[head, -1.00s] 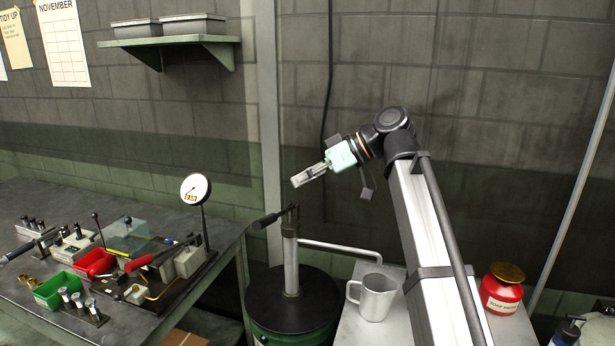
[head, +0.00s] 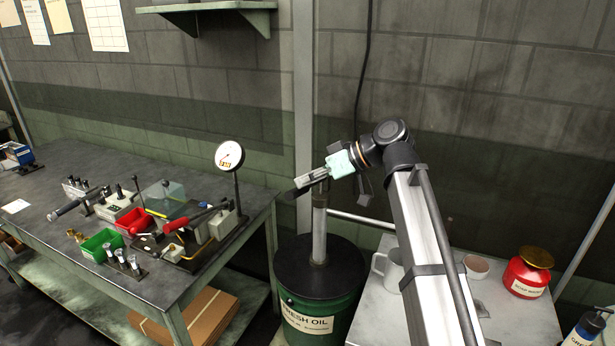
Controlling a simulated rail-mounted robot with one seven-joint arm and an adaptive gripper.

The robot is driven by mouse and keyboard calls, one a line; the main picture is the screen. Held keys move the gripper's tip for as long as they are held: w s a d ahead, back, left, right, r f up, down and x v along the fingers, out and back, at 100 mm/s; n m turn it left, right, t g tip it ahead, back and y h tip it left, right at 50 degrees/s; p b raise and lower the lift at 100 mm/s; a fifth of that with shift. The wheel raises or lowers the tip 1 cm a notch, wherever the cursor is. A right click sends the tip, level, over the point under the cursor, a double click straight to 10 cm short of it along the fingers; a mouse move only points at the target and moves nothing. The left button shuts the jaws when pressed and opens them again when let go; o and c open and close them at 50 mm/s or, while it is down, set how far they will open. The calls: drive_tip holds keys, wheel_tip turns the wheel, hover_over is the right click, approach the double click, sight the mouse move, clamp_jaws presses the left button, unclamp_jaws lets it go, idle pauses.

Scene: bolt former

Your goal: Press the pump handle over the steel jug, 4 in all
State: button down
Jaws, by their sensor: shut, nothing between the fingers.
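The pump stands on a green drum labelled fresh oil (head: 318,318), its grey column (head: 319,236) upright. Its spout (head: 362,219) runs right towards the steel jug (head: 389,268). The jug stands on a light table, partly covered by my arm. The dark pump handle (head: 286,195) shows only as a bit at the left of the pump top; my gripper hides most of it. My gripper (head: 300,183) is shut and empty, pointing left across the pump top. I cannot tell whether it touches the handle.
A red soap jar (head: 527,275) and a cup (head: 476,266) stand right of the jug. On the left, a workbench (head: 60,235) holds a dial gauge (head: 229,156), a red bin (head: 133,221) and a green bin (head: 103,244). A dark cable hangs on the wall behind the pump.

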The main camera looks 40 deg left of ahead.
wheel_tip(320, 180, down, 12)
drive_tip(key=s+n+t+b, duration=0.2)
drive_tip(key=t+b, duration=0.1)
drive_tip(key=b, duration=0.7)
drive_tip(key=shift+s+d+n+y, duration=0.2)
drive_tip(key=shift+d+n+y, duration=0.1)
drive_tip(key=shift+d+n, duration=0.1)
drive_tip(key=shift+s, duration=0.1)
drive_tip(key=d+r+p, duration=0.1)
drive_tip(key=d+r, duration=0.8)
drive_tip(key=r, duration=0.1)
drive_tip(key=shift+r+t, duration=0.2)
drive_tip(key=shift+t, duration=0.1)
